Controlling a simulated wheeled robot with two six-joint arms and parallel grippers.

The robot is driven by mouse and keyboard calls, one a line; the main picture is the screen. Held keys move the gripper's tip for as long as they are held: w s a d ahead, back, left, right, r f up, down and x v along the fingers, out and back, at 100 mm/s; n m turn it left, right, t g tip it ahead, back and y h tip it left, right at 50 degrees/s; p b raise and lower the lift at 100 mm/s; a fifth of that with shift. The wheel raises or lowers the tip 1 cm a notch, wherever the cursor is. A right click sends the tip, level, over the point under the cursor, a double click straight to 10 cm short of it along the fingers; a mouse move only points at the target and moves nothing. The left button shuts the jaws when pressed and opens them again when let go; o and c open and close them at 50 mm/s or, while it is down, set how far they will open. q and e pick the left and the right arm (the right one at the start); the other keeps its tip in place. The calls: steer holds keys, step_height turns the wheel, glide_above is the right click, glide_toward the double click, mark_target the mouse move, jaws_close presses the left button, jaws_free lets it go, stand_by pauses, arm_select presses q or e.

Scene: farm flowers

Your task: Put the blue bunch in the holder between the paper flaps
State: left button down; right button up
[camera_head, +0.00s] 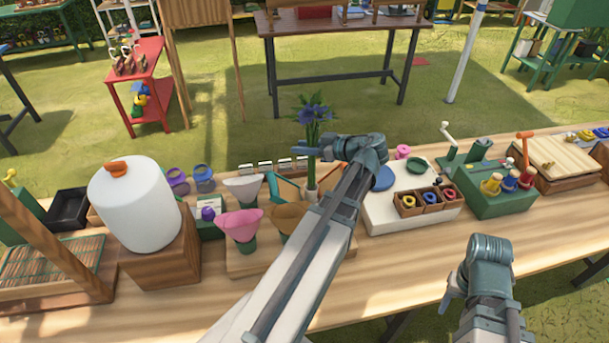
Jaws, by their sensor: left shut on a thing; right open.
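The blue bunch (313,114) stands upright, with blue flowers on top and long green stems below. My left gripper (311,150) is shut on its stems from the right side. The stems' lower end meets a small pale piece (311,194), beside a teal flap (286,188). This looks like the holder's place, but I cannot tell whether the stems are inside it or in front of it. My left forearm hides part of the area to the right. My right gripper (450,294) is open and empty, low at the table's front right.
A pink paper cone (240,223), a white one (243,188) and a brown one (289,217) stand close by on a wooden board. A white tray (385,214) with small spools is at the right.

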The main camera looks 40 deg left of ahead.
arm_select(q)
step_height(320, 180, down, 7)
steer(key=b, duration=0.5)
steer(key=shift+r, duration=0.2)
steer(key=c, duration=1.1)
jaws_free()
steer(key=shift+f+b, duration=0.15)
steer(key=shift+b, duration=0.2)
steer(key=o, duration=0.4)
steer(key=shift+o, duration=0.2)
